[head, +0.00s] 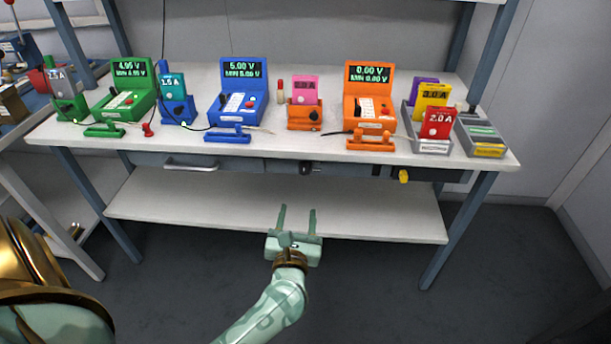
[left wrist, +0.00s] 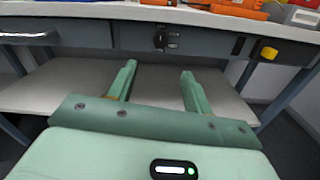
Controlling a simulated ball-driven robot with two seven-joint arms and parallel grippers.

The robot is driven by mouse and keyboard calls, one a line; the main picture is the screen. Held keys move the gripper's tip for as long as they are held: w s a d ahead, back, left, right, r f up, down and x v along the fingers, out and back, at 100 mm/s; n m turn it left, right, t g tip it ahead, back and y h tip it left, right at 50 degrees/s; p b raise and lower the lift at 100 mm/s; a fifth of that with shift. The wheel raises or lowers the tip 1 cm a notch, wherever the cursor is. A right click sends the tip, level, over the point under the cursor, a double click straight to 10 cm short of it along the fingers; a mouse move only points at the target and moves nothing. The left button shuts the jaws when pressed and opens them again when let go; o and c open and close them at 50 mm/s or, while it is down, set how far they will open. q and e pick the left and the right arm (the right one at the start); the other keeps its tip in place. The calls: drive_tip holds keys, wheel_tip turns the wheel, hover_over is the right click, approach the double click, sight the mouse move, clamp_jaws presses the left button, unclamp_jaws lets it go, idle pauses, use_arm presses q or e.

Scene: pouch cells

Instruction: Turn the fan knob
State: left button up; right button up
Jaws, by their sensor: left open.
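A black knob (head: 305,168) sits on the grey front panel under the bench top, near its middle. It also shows in the left wrist view (left wrist: 160,39), with small markings beside it. A yellow knob or button (head: 403,176) is farther right on the same panel, also in the left wrist view (left wrist: 268,53). I cannot read which one is labelled as the fan. My left gripper (head: 298,208) is open and empty, in front of the bench and below the black knob, apart from it. In the left wrist view the fingers (left wrist: 158,68) point toward the panel. My right gripper is not in view.
The bench top (head: 275,142) holds green, blue and orange testers with displays, and coloured pouch cells. A drawer handle (head: 190,166) is left on the panel. A lower shelf (head: 170,205) lies behind and below the gripper. The space before the panel is clear.

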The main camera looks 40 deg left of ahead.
use_arm(q)
approach(304, 172)
drive_tip(key=b+x, duration=0.2)
drive_tip(key=x, duration=0.5)
drive_tip(key=shift+w+a+b, duration=0.1)
drive_tip(key=shift+w+b, duration=0.05)
drive_tip(key=shift+b, duration=0.2)
drive_tip(key=shift+w+a, duration=0.15)
drive_tip(key=shift+w, duration=0.05)
drive_tip(key=shift+w+a, duration=0.1)
drive_tip(key=shift+w, duration=0.05)
drive_tip(key=c, duration=1)
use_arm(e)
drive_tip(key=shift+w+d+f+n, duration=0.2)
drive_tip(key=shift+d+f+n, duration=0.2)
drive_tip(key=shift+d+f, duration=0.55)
